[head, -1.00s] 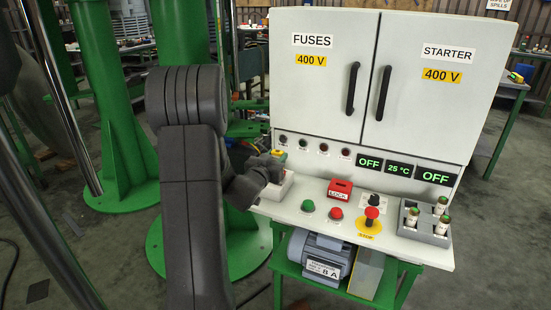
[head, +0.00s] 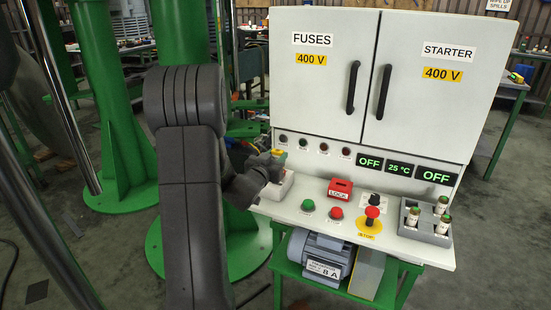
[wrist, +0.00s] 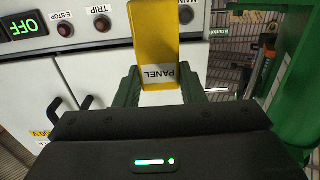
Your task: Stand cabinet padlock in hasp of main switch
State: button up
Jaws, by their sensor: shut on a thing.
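The yellow padlock, labelled PANEL (wrist: 155,45), is between the green fingers of my gripper (wrist: 160,88) in the wrist view, and the gripper is shut on it. Its label reads upside down there. In the head view my gripper (head: 275,163) is above the left end of the console, in front of the cabinet's row of lamps. My arm hides part of it, and only a small yellow and green bit shows. In the wrist view a dark round part (wrist: 186,15) under a partly hidden MAIN label is just behind the padlock. I cannot make out the hasp.
The white cabinet (head: 335,110) with two closed doors stands behind the console shelf (head: 290,212).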

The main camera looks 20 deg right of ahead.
jog(key=shift+f, duration=0.15)
jog(key=shift+f+b, duration=0.35)
jog(key=shift+b, duration=0.1)
jog(key=shift+f+b, duration=1.6)
jog(key=shift+f, duration=0.15)
jog(key=o, duration=1.1)
jog(key=shift+o, duration=0.2)
jog(key=shift+a, duration=0.15)
jog(key=v, duration=1.3)
jog(key=shift+s+a, duration=0.25)
jog(key=shift+w+d, duration=0.1)
